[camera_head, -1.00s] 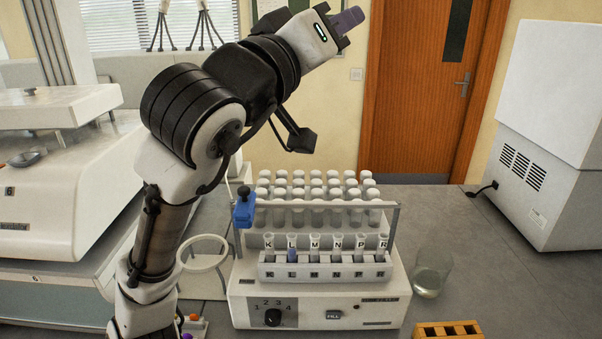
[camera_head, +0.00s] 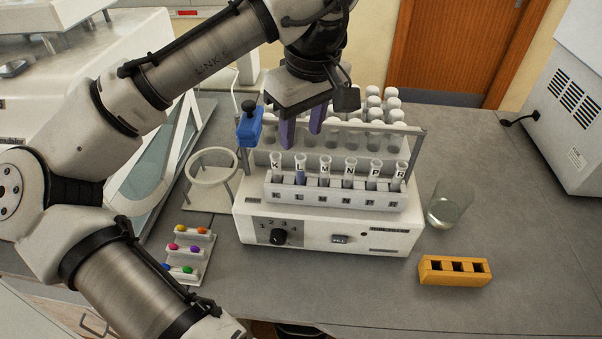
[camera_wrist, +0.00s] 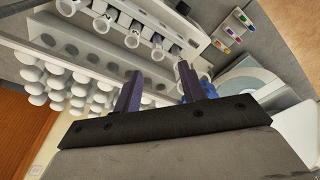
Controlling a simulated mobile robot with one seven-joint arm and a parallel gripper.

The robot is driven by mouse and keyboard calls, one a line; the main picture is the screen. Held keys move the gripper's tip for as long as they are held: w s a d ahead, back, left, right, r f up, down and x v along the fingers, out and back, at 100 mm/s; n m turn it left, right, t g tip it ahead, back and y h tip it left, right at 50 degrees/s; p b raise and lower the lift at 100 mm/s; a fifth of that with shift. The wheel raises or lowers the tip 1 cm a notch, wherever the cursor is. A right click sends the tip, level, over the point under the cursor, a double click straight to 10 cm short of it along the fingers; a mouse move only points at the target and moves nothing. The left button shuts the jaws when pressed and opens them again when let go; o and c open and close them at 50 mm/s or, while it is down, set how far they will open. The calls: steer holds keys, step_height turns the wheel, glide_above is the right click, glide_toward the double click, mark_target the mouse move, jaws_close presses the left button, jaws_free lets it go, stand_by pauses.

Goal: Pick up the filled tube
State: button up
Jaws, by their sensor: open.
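A row of lettered tubes stands in the white rack of the filling machine (camera_head: 330,232). The tube marked L (camera_head: 300,178) shows blue-violet contents; the other tubes look clear or pale. My gripper (camera_head: 302,133) has two purple fingers, spread apart with nothing between them. It hangs just above and behind the tube row, near K, L and M. In the wrist view my gripper (camera_wrist: 158,92) is also open and empty, with tube mouths beyond the fingers. I cannot tell which tube is L in that view.
A blue clamp (camera_head: 249,126) sits at the machine's left upright. Behind are several white-capped tubes. A ring stand (camera_head: 212,160) and coloured pegs (camera_head: 188,250) are left. A glass beaker (camera_head: 448,207) and yellow block (camera_head: 440,272) are right. The front counter is clear.

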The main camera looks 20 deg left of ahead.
mark_target(301, 158)
steer(key=f, duration=0.3)
steer(key=shift+w+a+f+b, duration=0.1)
steer(key=shift+a+f+b, duration=0.1)
steer(key=shift+f+b, duration=0.1)
step_height(301, 158, down, 5)
steer(key=b, duration=0.4)
steer(key=shift+w+a+b, duration=0.1)
steer(key=shift+w+b, duration=0.05)
steer(key=shift+b, duration=0.15)
steer(key=shift+r, duration=0.1)
jaws_close()
